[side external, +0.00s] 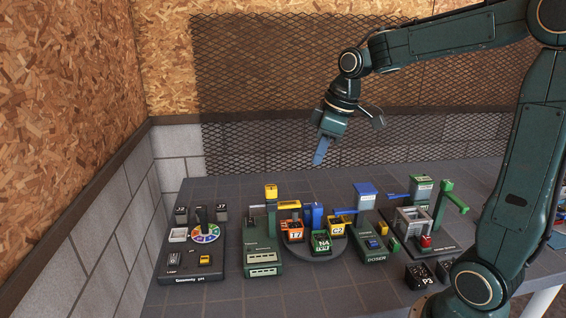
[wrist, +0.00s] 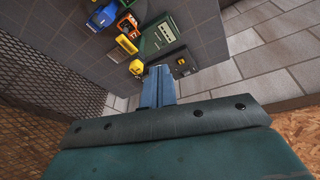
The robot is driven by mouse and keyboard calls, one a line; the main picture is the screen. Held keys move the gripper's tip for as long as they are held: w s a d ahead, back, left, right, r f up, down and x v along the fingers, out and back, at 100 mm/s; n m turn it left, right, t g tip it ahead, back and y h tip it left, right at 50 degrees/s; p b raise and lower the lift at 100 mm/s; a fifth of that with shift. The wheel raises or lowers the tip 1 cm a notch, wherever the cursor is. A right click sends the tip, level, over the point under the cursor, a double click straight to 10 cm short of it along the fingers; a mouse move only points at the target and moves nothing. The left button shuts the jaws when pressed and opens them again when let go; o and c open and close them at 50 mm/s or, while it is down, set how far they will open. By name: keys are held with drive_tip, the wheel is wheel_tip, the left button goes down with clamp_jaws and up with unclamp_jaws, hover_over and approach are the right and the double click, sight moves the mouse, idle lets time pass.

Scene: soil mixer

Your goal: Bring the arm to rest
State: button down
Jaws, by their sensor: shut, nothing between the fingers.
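My dark green arm reaches in from the right in the side external view. My gripper (side external: 322,151) hangs above the back part of the table, pointing down and slightly left, apart from everything on it. Its blue fingers are together with nothing between them. In the wrist view the blue fingers (wrist: 158,88) show at the centre, closed and empty, with the table's devices beyond them.
The grey table (side external: 220,290) holds a green machine (side external: 262,255), a round carousel (side external: 315,250) with labelled bins, a doser (side external: 372,243) and a station (side external: 415,220). A dark panel (side external: 190,262) with a colour wheel stands left. Mesh (side external: 250,90) stands behind.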

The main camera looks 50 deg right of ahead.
drive_tip(key=s+a+m+t, duration=0.1)
drive_tip(key=s+a, duration=0.3)
drive_tip(key=s, duration=0.5)
drive_tip(key=s+a+m+t, duration=0.1)
drive_tip(key=s+a+m, duration=0.3)
drive_tip(key=s, duration=0.4)
drive_tip(key=shift+s+a+h, duration=0.15)
drive_tip(key=shift+s+h, duration=0.15)
drive_tip(key=shift+s, duration=0.1)
